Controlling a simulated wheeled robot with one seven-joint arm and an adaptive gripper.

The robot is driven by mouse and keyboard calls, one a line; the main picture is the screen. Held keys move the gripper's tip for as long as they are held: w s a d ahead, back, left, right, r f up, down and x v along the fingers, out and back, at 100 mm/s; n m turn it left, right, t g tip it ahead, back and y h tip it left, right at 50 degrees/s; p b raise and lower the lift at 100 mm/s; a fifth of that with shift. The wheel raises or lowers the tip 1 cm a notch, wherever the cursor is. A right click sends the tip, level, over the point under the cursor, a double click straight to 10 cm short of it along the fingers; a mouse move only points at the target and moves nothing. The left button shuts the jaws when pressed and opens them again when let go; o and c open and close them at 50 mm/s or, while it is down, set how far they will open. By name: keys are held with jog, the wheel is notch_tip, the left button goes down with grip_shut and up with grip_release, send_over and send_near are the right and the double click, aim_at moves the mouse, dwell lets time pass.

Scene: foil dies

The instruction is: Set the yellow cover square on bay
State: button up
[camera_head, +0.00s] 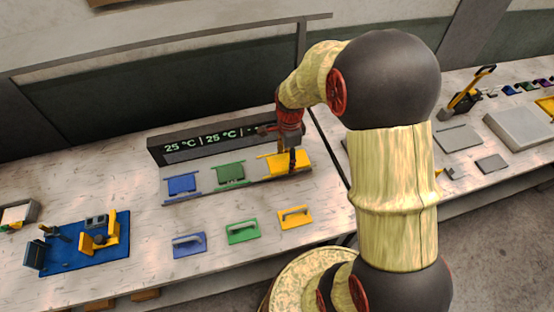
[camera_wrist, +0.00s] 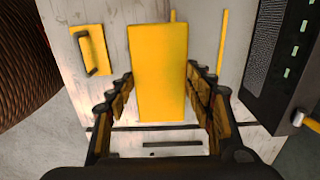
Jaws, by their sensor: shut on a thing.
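A flat yellow piece, which I take as the yellow cover (camera_wrist: 158,75), lies between my gripper's (camera_wrist: 160,80) two fingers in the wrist view. The fingers are shut on its sides. In the head view my gripper (camera_head: 289,160) points down at the yellow bay (camera_head: 302,167), the rightmost of three bays in front of the display. Yellow strips (camera_wrist: 222,45) show beside the held piece in the wrist view. The head view does not show clearly whether the piece touches the bay or sits square, since the fingers hide part of it.
The dark display (camera_head: 205,142) stands close behind the bays. Blue (camera_head: 183,184) and green (camera_head: 231,173) bays are to the left. Handled plates in blue (camera_head: 188,245), green (camera_head: 242,231) and yellow (camera_head: 296,217) lie in front. A blue mat (camera_head: 110,248) with parts is at left.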

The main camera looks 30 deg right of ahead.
jog(key=w+f, duration=0.3)
jog(key=w, duration=0.1)
jog(key=w+f, duration=0.3)
jog(key=f, duration=0.1)
jog(key=shift+w+b, duration=0.35)
jog(key=shift+b, duration=0.05)
jog(key=shift+w+f, duration=0.1)
jog(key=shift+f, duration=1.5)
jog(key=shift+f+b, duration=0.25)
jog(key=shift+b, duration=0.05)
jog(key=o, duration=1.3)
